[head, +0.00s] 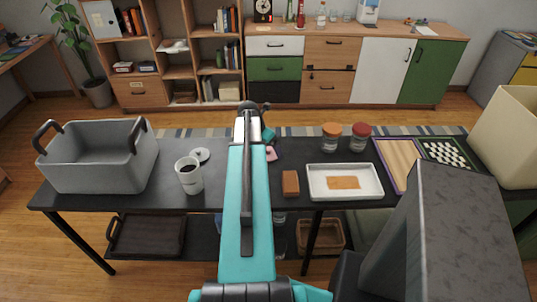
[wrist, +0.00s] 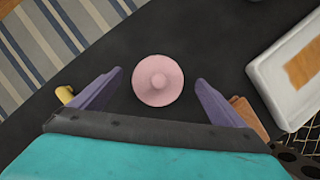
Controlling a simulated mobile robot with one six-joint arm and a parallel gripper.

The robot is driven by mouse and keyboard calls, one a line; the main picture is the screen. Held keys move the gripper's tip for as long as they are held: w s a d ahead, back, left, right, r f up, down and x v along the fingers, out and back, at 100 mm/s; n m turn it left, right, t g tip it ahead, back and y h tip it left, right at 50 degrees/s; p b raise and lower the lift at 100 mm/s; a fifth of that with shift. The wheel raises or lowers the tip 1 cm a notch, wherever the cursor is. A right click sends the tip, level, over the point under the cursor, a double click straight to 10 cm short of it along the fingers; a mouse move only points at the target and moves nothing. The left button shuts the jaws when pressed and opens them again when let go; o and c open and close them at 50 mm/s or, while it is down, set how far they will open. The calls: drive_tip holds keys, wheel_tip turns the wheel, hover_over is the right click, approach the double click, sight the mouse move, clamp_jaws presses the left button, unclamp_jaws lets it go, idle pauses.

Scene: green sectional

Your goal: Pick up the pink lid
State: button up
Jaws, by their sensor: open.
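The pink lid (wrist: 158,80) is a round disc with a small knob in the middle, lying on the black table (wrist: 200,30) in the wrist view. My gripper (wrist: 159,78) is open, with one purple finger on each side of the lid and clear gaps between. The fingers look apart from the lid; the height above it is hard to tell. In the head view a small part of the pink lid (head: 271,153) shows beside my teal arm, which hides the rest.
A brown block (head: 290,183) and a white tray (head: 345,181) stand right of my arm. Two jars (head: 331,138) are behind the tray. A white cup (head: 189,176) and a grey bin (head: 98,157) stand on the left. The table's edge lies close beyond the lid.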

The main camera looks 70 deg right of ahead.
drive_tip(key=shift+x, duration=1.1)
drive_tip(key=c, duration=1.1)
